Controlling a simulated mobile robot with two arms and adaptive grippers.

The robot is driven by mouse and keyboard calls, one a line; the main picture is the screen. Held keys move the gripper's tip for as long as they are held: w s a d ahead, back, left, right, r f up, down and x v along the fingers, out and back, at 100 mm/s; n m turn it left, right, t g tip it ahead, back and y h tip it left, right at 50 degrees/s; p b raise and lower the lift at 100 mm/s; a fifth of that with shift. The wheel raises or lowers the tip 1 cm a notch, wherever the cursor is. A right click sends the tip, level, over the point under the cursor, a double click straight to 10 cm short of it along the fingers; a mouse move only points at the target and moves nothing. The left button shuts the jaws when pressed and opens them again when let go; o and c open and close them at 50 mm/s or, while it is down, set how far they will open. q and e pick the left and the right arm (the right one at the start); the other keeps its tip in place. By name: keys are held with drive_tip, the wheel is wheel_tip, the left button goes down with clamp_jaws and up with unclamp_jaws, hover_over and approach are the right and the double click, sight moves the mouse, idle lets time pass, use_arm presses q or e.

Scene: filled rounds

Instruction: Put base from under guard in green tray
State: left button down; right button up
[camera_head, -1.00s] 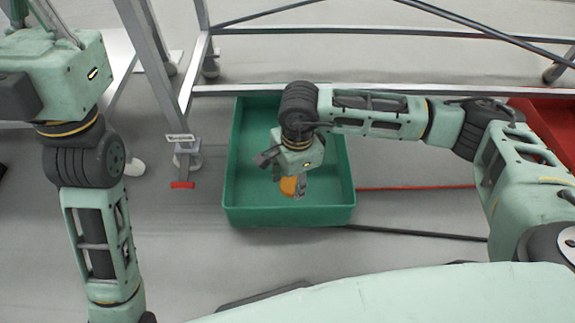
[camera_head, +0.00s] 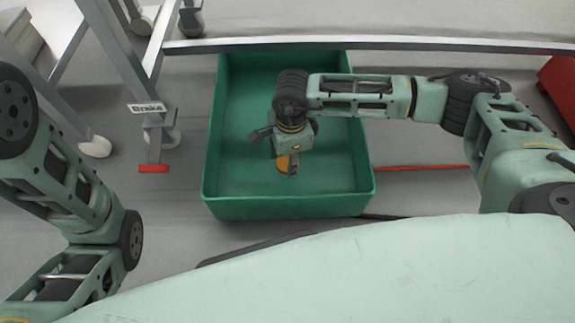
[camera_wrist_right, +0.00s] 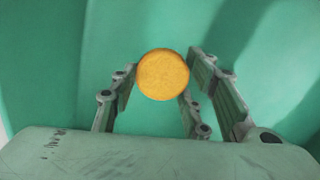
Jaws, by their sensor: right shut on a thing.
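The green tray (camera_head: 222,190) stands on the floor in the middle of the head view. My right gripper (camera_head: 284,161) points down over the inside of the tray and is shut on a round orange piece, which I take for the base (camera_head: 283,163). In the right wrist view the base (camera_wrist_right: 163,75) shows as an orange disc between the two fingers, with green tray surface behind it. Whether it touches the tray floor I cannot tell. The guard is not recognisable in these views. My left arm shows at the left; its gripper is out of view.
A metal frame with a crossbar (camera_head: 400,43) runs behind the tray. Its leg with a red brake pedal (camera_head: 153,169) stands left of the tray. A red container (camera_head: 560,88) is at the far right. A red line lies on the floor right of the tray.

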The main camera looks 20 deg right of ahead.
wheel_tip(320, 180, down, 4)
drive_tip(key=b, duration=0.2)
drive_tip(key=shift+f+b, duration=0.2)
drive_tip(key=shift+b, duration=0.15)
drive_tip(key=shift+r, duration=0.1)
drive_tip(key=o, duration=0.8)
drive_tip(key=shift+c, duration=0.2)
